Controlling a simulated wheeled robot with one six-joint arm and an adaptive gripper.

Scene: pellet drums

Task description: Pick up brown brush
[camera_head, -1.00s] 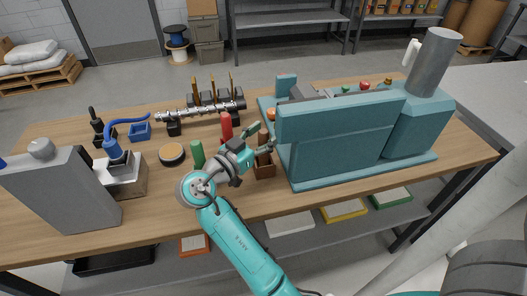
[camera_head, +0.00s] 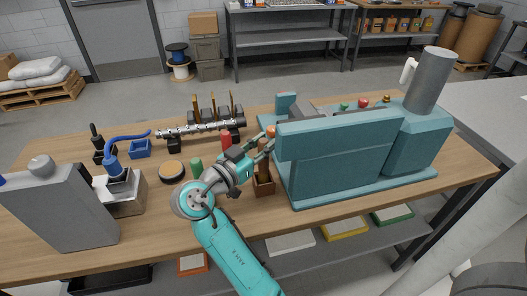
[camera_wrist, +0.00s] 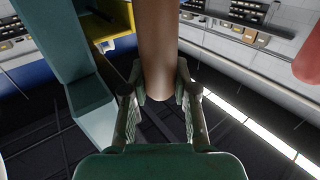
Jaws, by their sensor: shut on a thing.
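The brown brush (camera_head: 264,158) shows as an upright brown handle standing over a small brown box (camera_head: 264,188) on the wooden bench, just left of the teal machine. In the wrist view its brown handle (camera_wrist: 158,50) runs down between the two fingers. My gripper (camera_head: 266,142) reaches in from the left and is shut on the brush near the handle's top; it also shows in the wrist view (camera_wrist: 158,88). The brush's lower end is hidden by the box.
The large teal machine (camera_head: 335,150) stands close on the right. A red cylinder (camera_head: 226,139) and a green cylinder (camera_head: 196,166) stand left of my gripper. A metal shaft on black stands (camera_head: 200,129) lies behind. The bench front (camera_head: 150,222) is clear.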

